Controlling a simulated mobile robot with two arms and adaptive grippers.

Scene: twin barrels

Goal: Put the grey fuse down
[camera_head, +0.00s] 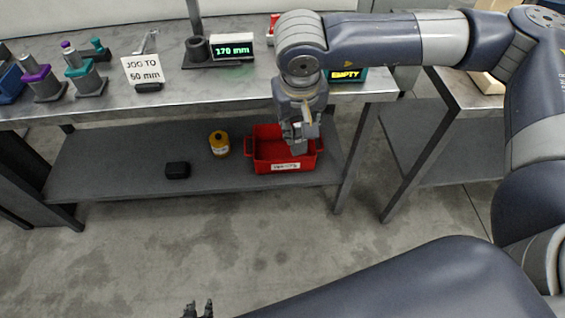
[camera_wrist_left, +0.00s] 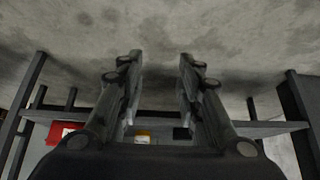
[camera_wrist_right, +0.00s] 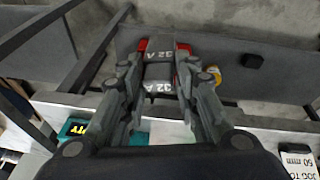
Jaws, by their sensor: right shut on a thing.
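The grey fuse, marked "32 A", shows in the right wrist view (camera_wrist_right: 160,72) between the fingers of my right gripper. In the head view my right gripper (camera_head: 300,138) is shut on it and points down over the red bin (camera_head: 262,168) on the lower shelf. The fuse is mostly hidden by the fingers there, and I cannot tell whether it touches the bin. My left gripper (camera_head: 197,309) shows only its fingertips at the bottom edge of the head view. In the left wrist view (camera_wrist_left: 160,68) its fingers are apart and empty.
A yellow bottle (camera_head: 219,143) and a black box (camera_head: 178,170) stand on the lower shelf (camera_head: 110,165), left of the bin. The bench top (camera_head: 205,85) above carries coloured plugs, a "JOG TO 50 mm" sign (camera_head: 143,68), a "170 mm" display (camera_head: 232,50) and an "EMPTY" display (camera_head: 346,75).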

